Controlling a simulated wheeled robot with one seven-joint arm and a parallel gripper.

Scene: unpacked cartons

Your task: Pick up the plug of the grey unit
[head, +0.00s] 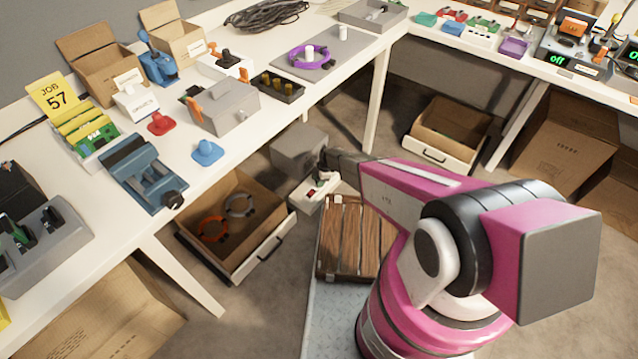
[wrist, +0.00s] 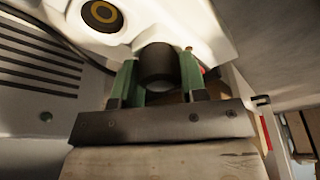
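The grey unit (head: 300,148) stands on the floor under the workbench; its slotted side (wrist: 35,65) fills the left of the wrist view. A white socket block (head: 312,196) with a red switch sits in front of it. In the wrist view this white block (wrist: 215,30) is at the top, with a dark round socket. My gripper (wrist: 160,65), seen small in the head view (head: 322,168), has its green fingers on both sides of a black round plug (wrist: 157,62), seemingly touching it. The plug is at the white block; whether it is seated there is hidden.
A brown slatted wooden top (head: 338,240) lies just in front of the socket block. An open drawer box (head: 262,250) with orange and grey rings is to the left. The workbench (head: 240,150) overhangs nearby. A dark cable (wrist: 55,35) crosses the wrist view's upper left.

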